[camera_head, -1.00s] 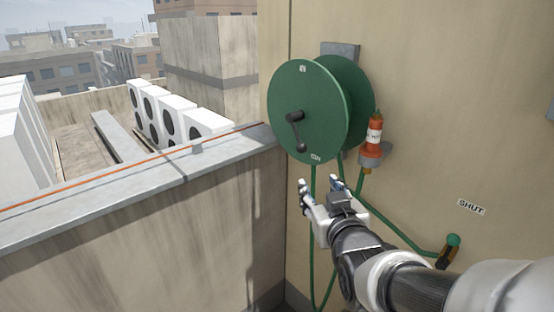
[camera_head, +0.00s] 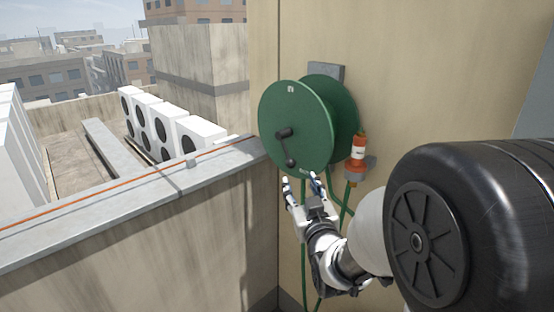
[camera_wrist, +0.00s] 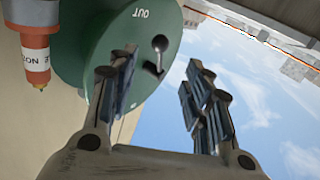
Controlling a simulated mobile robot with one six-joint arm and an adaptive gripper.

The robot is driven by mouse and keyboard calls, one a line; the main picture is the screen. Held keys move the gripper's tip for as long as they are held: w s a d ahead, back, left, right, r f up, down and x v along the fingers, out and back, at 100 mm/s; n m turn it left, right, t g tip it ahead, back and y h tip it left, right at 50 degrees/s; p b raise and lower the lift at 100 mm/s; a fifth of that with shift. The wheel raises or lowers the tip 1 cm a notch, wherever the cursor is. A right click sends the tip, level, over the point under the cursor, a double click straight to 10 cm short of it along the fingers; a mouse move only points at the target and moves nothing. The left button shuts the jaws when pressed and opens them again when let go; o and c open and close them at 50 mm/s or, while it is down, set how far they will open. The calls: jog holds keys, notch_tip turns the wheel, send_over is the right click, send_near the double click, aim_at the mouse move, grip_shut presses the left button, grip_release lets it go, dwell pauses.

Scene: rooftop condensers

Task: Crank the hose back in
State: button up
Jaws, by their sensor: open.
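The green hose reel (camera_head: 297,128) is mounted on the beige wall at a grey bracket. Its black crank (camera_head: 286,146) is on the front face, with the knob at the lower end. In the wrist view the reel (camera_wrist: 75,45) fills the upper left, marked "OUT", and the crank knob (camera_wrist: 160,43) shows between and beyond the fingers. My gripper (camera_head: 302,184) is open and empty just below the reel's lower edge, apart from the crank; it also shows in the wrist view (camera_wrist: 160,95). The green hose (camera_head: 303,235) hangs down from the reel behind my gripper.
An orange nozzle with a white label (camera_head: 358,155) sits in a wall holder right of the reel; it also shows in the wrist view (camera_wrist: 36,55). A parapet (camera_head: 120,205) with an orange line (camera_head: 110,185) runs to the left. White condensers (camera_head: 165,122) stand beyond it.

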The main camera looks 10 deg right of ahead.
aim_at(291, 165)
jog(key=w, duration=1)
jog(key=shift+w+a+b, duration=0.15)
jog(key=shift+w+b, duration=0.2)
jog(key=shift+w, duration=0.05)
jog(key=shift+c, duration=0.5)
grip_shut()
